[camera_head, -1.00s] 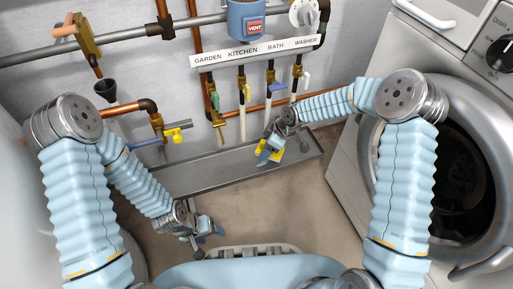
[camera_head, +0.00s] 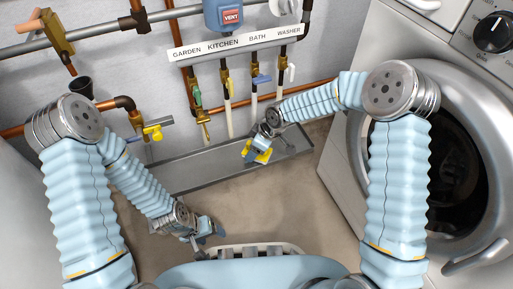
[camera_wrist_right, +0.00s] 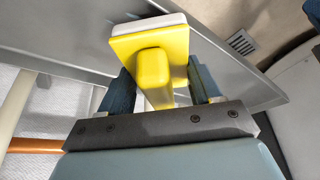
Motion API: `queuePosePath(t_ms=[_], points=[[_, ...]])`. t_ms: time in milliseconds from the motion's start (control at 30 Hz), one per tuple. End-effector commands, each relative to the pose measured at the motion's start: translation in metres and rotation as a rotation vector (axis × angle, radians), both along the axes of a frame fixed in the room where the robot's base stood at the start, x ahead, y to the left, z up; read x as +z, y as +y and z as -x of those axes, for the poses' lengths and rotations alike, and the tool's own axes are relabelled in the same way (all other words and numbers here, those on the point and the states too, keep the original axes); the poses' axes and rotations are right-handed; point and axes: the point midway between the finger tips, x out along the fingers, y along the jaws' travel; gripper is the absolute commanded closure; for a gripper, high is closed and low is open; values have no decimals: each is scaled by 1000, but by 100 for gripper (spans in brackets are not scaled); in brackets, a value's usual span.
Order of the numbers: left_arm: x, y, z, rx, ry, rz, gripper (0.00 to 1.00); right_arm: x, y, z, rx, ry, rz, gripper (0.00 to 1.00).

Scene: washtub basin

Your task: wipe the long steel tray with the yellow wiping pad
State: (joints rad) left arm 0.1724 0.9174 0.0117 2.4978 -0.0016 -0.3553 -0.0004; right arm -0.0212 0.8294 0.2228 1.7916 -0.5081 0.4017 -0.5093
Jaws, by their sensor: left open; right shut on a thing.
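The long steel tray (camera_head: 205,170) lies along the foot of the grey wall, below the pipes. It also shows in the right wrist view (camera_wrist_right: 65,57). My right gripper (camera_head: 259,152) is over the tray's right part. It is shut on the handle of the yellow wiping pad (camera_head: 263,157). In the right wrist view the pad (camera_wrist_right: 150,45) shows its yellow back and a pale edge between the two blue fingers. I cannot tell whether the pad touches the tray. My left gripper (camera_head: 205,236) is open and empty over the floor, in front of the tray.
Several valves and pipes hang above the tray, under a label strip (camera_head: 235,46). A washing machine (camera_head: 345,150) stands at the right. A black funnel (camera_head: 82,88) is at the left. Bare floor (camera_head: 255,200) lies in front of the tray.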

Motion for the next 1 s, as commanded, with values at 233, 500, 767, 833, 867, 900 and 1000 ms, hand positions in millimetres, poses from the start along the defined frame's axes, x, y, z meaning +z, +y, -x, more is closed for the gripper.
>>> queuePosePath(t_ms=[233,500,767,833,867,900,1000], points=[[-7,0,0,0,0,0,34,-1,10,2,-3,-2,-1,61],[-14,0,0,0,0,0,34,0,35,11,2,-1,-2,61],[-14,0,0,0,0,0,34,1,41,13,1,1,-3,61],[-14,0,0,0,0,0,34,1,42,14,2,0,-2,61],[-14,0,0,0,0,0,34,1,42,13,2,0,-2,61],[-13,0,0,0,0,0,34,2,42,14,2,0,-2,61],[-9,0,0,0,0,0,34,8,42,13,2,0,-2,61]])
